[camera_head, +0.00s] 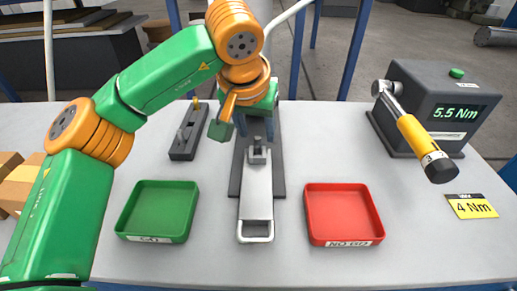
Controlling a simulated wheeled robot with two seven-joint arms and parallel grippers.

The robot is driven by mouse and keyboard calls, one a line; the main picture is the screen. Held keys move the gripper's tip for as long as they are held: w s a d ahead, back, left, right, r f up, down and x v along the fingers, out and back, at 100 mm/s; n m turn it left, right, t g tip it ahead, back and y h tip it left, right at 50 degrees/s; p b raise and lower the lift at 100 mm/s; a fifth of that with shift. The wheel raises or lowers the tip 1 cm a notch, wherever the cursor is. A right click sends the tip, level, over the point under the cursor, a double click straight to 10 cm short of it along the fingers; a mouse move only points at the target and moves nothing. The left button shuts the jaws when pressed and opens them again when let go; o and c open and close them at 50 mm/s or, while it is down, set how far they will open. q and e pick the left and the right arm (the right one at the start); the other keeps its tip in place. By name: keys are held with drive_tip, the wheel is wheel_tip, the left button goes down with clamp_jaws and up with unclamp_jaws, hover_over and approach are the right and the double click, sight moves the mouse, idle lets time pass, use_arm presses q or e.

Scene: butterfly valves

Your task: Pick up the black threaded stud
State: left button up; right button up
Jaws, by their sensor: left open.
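My left gripper (255,128) points down over the middle of the table, above the upper part of a dark base plate. Its two fingers look apart, with nothing seen between them. I cannot make out the black threaded stud for certain. A small dark upright piece (258,147) stands just below the fingers, at the top of a pale metal lever plate (257,192); I cannot tell whether it is threaded. The gripper and wrist hide part of the base plate (236,172). My right gripper is not in view.
A green tray (122,222) stands left of the plate, a red tray (376,215) right of it. A small dark fixture (183,150) is at the back left. A torque tester (432,88) reading 5.5 Nm, with a yellow-handled wrench (414,133), and a 4 Nm card (470,207) are at right.

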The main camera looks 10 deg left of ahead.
sight(257, 139)
use_arm(q)
drive_tip(key=x, duration=0.4)
drive_tip(key=shift+w+a+f, duration=0.1)
drive_tip(key=shift+a+f, duration=0.1)
drive_tip(key=shift+f, duration=0.1)
drive_tip(key=shift+d, duration=0.1)
clamp_jaws()
drive_tip(key=shift+r, duration=0.1)
